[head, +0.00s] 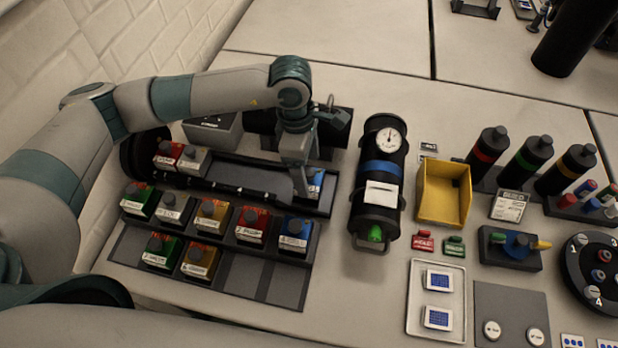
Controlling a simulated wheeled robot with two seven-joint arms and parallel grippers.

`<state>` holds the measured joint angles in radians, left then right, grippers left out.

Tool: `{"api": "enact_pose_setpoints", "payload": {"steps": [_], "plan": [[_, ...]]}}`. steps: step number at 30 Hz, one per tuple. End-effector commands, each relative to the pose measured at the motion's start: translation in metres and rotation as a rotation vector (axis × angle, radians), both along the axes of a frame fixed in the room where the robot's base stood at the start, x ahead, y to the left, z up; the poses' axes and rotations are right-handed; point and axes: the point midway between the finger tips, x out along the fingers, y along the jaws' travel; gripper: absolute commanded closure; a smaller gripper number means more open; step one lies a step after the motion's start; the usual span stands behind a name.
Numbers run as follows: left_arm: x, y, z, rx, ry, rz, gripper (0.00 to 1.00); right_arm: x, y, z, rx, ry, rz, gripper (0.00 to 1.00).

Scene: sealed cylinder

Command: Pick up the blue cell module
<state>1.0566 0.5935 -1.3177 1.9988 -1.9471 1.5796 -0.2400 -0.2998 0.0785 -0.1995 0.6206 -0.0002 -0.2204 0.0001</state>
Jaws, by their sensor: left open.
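My left gripper (302,188) reaches in from the left and points down at the right end of the dark long tray (240,184). It is open. A module with a blue and white face (317,180) sits at that end of the tray, right beside the fingers and partly hidden by them. I cannot tell whether the fingers touch it or stand around it. Another blue cell module (295,230) with a dark knob and a white label stands at the right end of the rack's upper row, below the gripper and apart from it. My right gripper is not in view.
The rack (244,277) holds several green, white, yellow and red modules, with bare slots at its lower right. Red and white modules (168,153) sit in the tray's left end. A black cylinder with a gauge (379,180) and a yellow bin (444,190) stand to the right.

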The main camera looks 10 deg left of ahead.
Motion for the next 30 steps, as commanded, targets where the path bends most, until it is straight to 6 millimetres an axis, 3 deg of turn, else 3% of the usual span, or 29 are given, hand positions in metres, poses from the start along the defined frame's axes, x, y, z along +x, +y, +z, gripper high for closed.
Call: {"api": "enact_pose_setpoints", "payload": {"steps": [7, 21, 29, 30], "plan": [[0.000, -0.003, -0.021, 0.000, 0.001, 0.000, 0.25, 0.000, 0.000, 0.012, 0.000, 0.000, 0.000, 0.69], [0.000, -0.003, -0.022, 0.000, 0.000, 0.000, 0.25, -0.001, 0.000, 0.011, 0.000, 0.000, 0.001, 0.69], [0.000, -0.003, -0.022, 0.000, 0.000, 0.000, 0.85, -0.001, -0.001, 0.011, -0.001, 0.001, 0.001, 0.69], [0.000, -0.003, -0.021, -0.001, -0.001, 0.000, 0.85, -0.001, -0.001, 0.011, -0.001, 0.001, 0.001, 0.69]]}}
